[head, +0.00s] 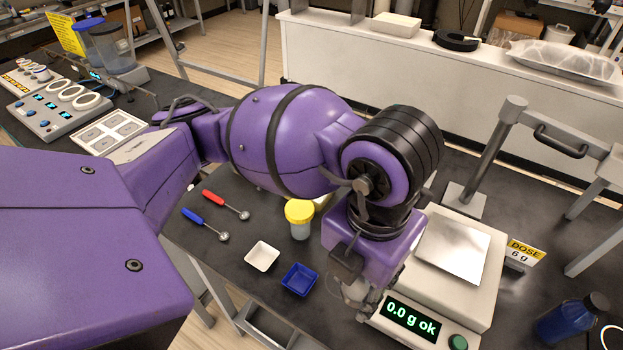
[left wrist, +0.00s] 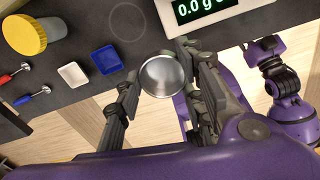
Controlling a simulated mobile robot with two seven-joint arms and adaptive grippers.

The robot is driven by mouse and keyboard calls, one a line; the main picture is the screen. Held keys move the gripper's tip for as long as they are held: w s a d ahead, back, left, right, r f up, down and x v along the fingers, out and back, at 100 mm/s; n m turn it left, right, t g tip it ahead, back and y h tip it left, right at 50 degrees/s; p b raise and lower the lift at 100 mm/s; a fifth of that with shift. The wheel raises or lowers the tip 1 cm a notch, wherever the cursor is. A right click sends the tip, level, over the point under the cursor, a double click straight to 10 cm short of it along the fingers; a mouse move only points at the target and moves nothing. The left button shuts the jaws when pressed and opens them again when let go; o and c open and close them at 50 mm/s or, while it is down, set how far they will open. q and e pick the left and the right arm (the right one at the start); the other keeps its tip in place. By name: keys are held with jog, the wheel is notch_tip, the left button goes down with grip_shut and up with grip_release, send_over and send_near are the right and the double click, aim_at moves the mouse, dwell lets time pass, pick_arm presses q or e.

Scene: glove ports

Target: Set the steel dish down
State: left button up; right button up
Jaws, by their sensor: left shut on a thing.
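The round steel dish (left wrist: 162,75) sits between the two fingers of my left gripper (left wrist: 160,66) in the left wrist view, and the gripper is shut on it. In that view the dish overlaps the bench's front edge; its height above the bench is hard to tell. In the head view my left gripper (head: 356,294) is in front of the balance, partly hidden by its own wrist, and I cannot make out the dish there. A faint ring (left wrist: 127,21) marks the bench ahead of the dish.
The balance (head: 478,290), reading 0.0 g ok, has a bare steel plate (head: 452,248). A blue tray (head: 299,279), white tray (head: 262,256), yellow-lidded jar (head: 299,219) and two spoons (head: 226,205) stand left of the gripper. A blue bottle (head: 572,318) is at right.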

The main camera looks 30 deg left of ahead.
pick_arm(q)
jog(key=w+a+f+b, duration=0.1)
jog(key=w+f, duration=0.1)
jog(key=w, duration=0.2)
jog(key=w+a+f+b, duration=0.1)
jog(key=w+f+b, duration=0.1)
jog(key=w+f, duration=0.1)
jog(key=w+a+f+b, duration=0.2)
jog(key=w+f, duration=0.1)
jog(key=w, duration=0.1)
jog(key=shift+w+f, duration=0.15)
jog(key=shift+w, duration=0.15)
jog(key=shift+w+a+f, duration=0.15)
jog(key=shift+w+f, duration=0.4)
jog(key=shift+f, duration=0.1)
jog(key=f, duration=0.3)
jog(key=shift+w+a+f+b, duration=0.1)
jog(key=shift+w+f+b, duration=0.1)
jog(key=shift+f+b, duration=0.1)
jog(key=shift+r, duration=0.1)
pick_arm(e)
notch_tip(320, 180, down, 6)
jog(key=s+d, duration=0.1)
jog(key=s, duration=0.1)
jog(key=shift+s+g, duration=0.25)
jog(key=shift+g, duration=0.05)
